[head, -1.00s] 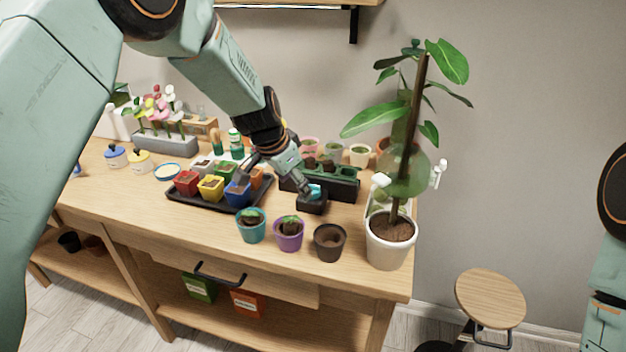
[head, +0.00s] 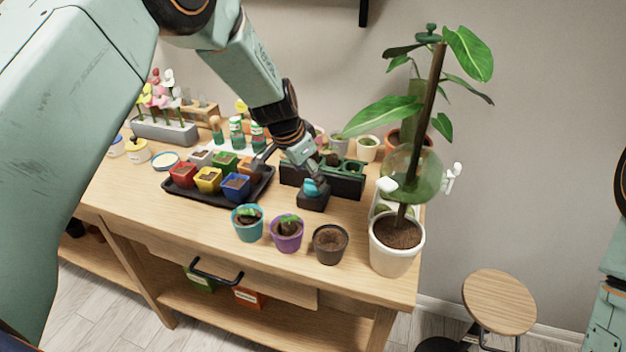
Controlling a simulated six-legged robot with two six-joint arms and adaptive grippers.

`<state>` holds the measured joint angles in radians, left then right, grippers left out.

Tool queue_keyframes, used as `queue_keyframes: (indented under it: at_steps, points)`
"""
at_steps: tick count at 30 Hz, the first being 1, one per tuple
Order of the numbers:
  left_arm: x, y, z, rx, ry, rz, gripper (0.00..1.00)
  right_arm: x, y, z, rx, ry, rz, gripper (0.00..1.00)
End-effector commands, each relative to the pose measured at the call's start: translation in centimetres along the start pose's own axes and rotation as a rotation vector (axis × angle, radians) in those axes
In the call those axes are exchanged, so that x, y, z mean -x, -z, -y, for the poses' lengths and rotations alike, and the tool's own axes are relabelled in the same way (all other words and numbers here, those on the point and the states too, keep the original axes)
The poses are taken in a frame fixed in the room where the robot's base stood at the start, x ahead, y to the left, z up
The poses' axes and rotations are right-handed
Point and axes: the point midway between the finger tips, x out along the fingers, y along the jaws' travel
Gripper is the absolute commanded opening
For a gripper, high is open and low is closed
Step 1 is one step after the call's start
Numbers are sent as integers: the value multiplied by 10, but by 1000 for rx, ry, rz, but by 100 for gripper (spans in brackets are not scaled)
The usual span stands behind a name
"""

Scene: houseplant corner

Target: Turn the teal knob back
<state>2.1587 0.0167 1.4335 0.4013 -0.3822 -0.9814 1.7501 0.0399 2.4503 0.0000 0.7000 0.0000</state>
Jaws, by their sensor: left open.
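The teal knob (head: 315,186) sits on top of a small black box (head: 313,201) on the wooden bench, in front of the dark green planter. My left gripper (head: 313,178) points down from the upper left, with its fingertips right at the knob. The gripper is open; I cannot tell whether the fingers touch the knob. The gripper partly covers the knob's top. My right gripper is not in view; only part of my right arm shows at the right edge.
A black tray (head: 200,198) of coloured pots lies left of the box. Teal (head: 247,223), purple (head: 287,233) and dark brown (head: 329,244) pots stand in front. A tall plant in a white pot (head: 394,255) stands at the bench's right end. A stool (head: 499,302) stands right of the bench.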

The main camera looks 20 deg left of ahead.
Motion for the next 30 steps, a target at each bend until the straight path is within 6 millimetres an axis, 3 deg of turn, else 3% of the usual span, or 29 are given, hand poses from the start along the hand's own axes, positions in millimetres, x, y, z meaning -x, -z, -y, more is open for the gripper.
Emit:
queue_keyframes:
  at_steps: [3,9,20,30]
  points:
    - [-20,-1,0,0,0,1,66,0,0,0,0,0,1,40]
    - [-40,0,1,1,0,-1,66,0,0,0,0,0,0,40]
    - [-45,2,2,0,1,-1,66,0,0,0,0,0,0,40]
    - [-45,2,2,1,1,-1,38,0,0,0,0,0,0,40]
